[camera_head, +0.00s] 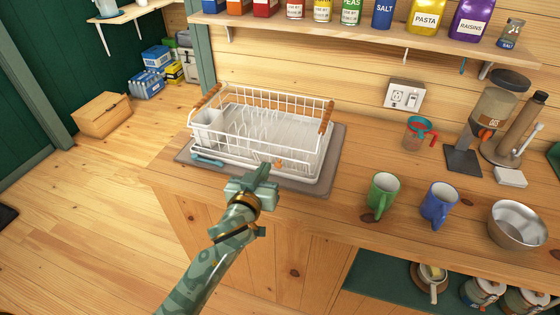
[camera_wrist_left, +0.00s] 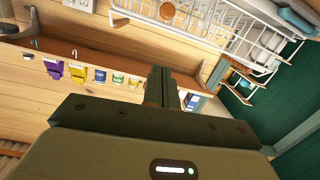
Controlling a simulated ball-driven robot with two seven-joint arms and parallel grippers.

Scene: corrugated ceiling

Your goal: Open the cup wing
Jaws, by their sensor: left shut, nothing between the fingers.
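A white wire dish rack (camera_head: 265,125) with wooden end handles stands on the counter. No part of it is clearly recognisable as the cup wing. A small round wooden knob (camera_head: 279,162) shows at its front side; a round wooden knob (camera_wrist_left: 168,10) also shows against the white wires in the left wrist view. My left gripper (camera_head: 264,170) is at the front edge of the rack, left of the knob. Its fingers (camera_wrist_left: 168,78) are shut with nothing between them. I cannot tell whether they touch the rack. My right gripper is not in view.
The rack is on a grey mat (camera_head: 325,175). A green mug (camera_head: 384,190), a blue mug (camera_head: 437,203) and a metal bowl (camera_head: 516,226) stand to the right. A shelf (camera_head: 300,25) with canisters is above. Counter between mat and mugs is clear.

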